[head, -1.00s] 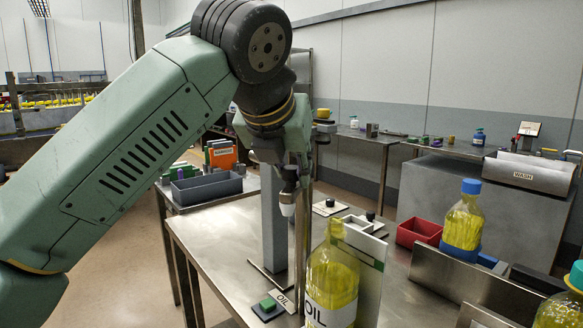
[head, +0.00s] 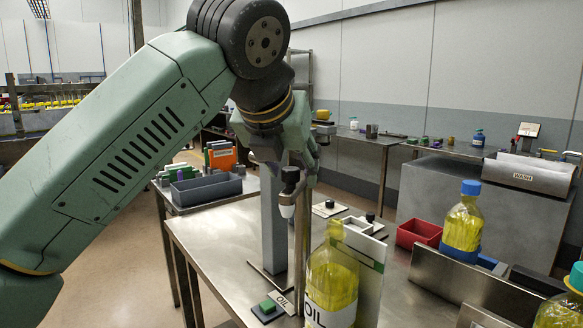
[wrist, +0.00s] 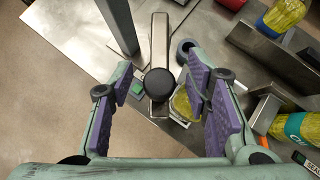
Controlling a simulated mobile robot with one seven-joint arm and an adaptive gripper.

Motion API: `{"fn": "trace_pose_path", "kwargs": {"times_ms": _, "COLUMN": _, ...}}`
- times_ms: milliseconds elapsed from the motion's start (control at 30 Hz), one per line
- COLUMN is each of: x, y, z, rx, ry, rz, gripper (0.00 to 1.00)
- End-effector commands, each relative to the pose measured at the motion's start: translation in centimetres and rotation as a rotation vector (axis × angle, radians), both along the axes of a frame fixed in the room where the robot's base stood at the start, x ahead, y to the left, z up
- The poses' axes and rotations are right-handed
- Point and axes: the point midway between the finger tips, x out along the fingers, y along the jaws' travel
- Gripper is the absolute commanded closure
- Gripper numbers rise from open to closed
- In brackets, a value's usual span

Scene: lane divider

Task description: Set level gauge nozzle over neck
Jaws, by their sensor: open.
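The yellow oil bottle (head: 330,285) stands upright at the front of the table. Its neck (head: 335,231) is to the right of and below the nozzle. My fingertips are hard to make out in the head view.
A grey post (head: 272,220) stands just behind the nozzle. A green block on a dark base (head: 268,306) and an OIL label (head: 284,299) are at the table's front. A red bin (head: 418,232) is right.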

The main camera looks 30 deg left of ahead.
Motion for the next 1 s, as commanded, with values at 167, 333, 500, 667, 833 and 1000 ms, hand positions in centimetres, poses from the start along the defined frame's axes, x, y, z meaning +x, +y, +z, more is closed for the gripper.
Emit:
{"fn": "trace_pose_path", "kwargs": {"times_ms": 167, "x": -3.0, "y": -0.8, "z": 0.3, "rx": 0.002, "ry": 0.000, "rz": 0.002, "gripper": 0.56}}
{"fn": "trace_pose_path", "kwargs": {"times_ms": 333, "x": -6.8, "y": -1.9, "z": 0.4, "rx": 0.002, "ry": -0.002, "rz": 0.003, "gripper": 0.56}}
{"fn": "trace_pose_path", "kwargs": {"times_ms": 500, "x": -9.8, "y": -2.9, "z": 0.3, "rx": 0.002, "ry": -0.001, "rz": 0.001, "gripper": 0.56}}
{"fn": "trace_pose_path", "kwargs": {"times_ms": 667, "x": -11.4, "y": -3.4, "z": 0.3, "rx": 0.002, "ry": -0.001, "rz": 0.000, "gripper": 0.56}}
{"fn": "trace_pose_path", "kwargs": {"times_ms": 833, "x": -11.9, "y": -3.6, "z": 0.3, "rx": 0.000, "ry": 0.001, "rz": 0.001, "gripper": 0.56}}
{"fn": "trace_pose_path", "kwargs": {"times_ms": 1000, "x": -11.9, "y": -3.6, "z": 0.3, "rx": 0.001, "ry": 0.000, "rz": 0.001, "gripper": 0.56}}
